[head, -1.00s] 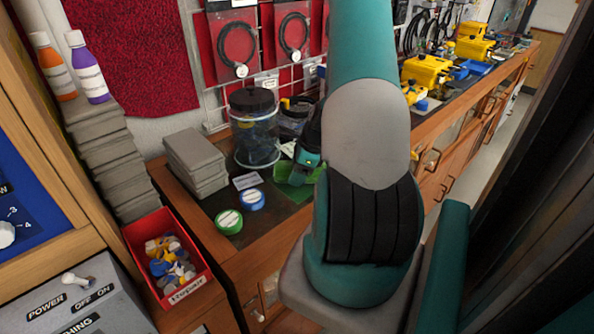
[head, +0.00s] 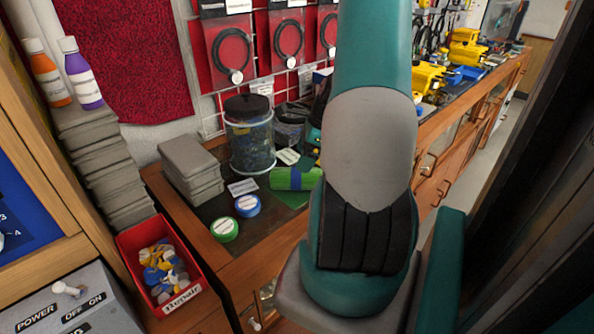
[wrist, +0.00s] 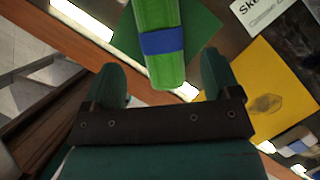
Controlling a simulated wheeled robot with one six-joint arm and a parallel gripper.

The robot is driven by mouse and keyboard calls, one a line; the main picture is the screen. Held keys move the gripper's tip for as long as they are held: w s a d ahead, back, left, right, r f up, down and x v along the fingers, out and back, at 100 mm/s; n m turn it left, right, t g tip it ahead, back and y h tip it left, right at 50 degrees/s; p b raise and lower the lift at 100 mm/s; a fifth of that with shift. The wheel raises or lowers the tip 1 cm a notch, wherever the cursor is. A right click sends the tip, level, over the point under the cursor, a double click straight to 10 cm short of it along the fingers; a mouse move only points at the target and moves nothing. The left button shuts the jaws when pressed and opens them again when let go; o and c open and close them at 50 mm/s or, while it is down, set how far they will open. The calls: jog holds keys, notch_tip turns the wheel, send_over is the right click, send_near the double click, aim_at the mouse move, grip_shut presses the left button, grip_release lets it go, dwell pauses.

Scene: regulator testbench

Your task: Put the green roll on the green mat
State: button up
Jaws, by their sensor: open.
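The green roll (head: 293,179) has a blue band around it and lies on its side at the green mat (head: 292,198) on the bench. It appears to rest on the mat, though my arm hides its right end in the head view. In the wrist view the roll (wrist: 158,62) overlaps the mat (wrist: 203,35), and its near end reaches past the mat's visible edge. My gripper (wrist: 161,73) is open, with its fingers apart on either side of the roll's near end and gaps on both sides. The gripper is mostly hidden behind my arm in the head view.
A clear jar (head: 250,140) with a black lid stands behind the roll. A blue tape (head: 248,205), a green tape (head: 224,229) and stacked grey blocks (head: 190,170) sit to the left. A yellow sheet (wrist: 270,85) lies right of the gripper in the wrist view.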

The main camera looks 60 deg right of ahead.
jog(key=shift+v, duration=1.9)
jog(key=w+a+r+n+g, duration=0.1)
jog(key=w+a+r+n, duration=0.2)
jog(key=a+n, duration=0.35)
jog(key=w+a+r+n+y, duration=0.1)
jog(key=w+a+r+n, duration=0.15)
jog(key=a+n, duration=0.4)
jog(key=w+a+r+n+g, duration=0.1)
jog(key=w+a+r+n, duration=0.25)
jog(key=a, duration=0.55)
jog(key=s+a+r+n, duration=0.1)
jog(key=s+a+n, duration=0.3)
jog(key=a+n, duration=0.3)
jog(key=s+a+r+n+g, duration=0.1)
jog(key=s+a+r+n, duration=0.1)
jog(key=s+a+n, duration=0.2)
jog(key=s+a+r+n+g+y, duration=0.1)
jog(key=s+a+n, duration=0.3)
jog(key=a+n, duration=0.6)
jog(key=shift+s+a+r, duration=0.25)
jog(key=shift+a, duration=0.45)
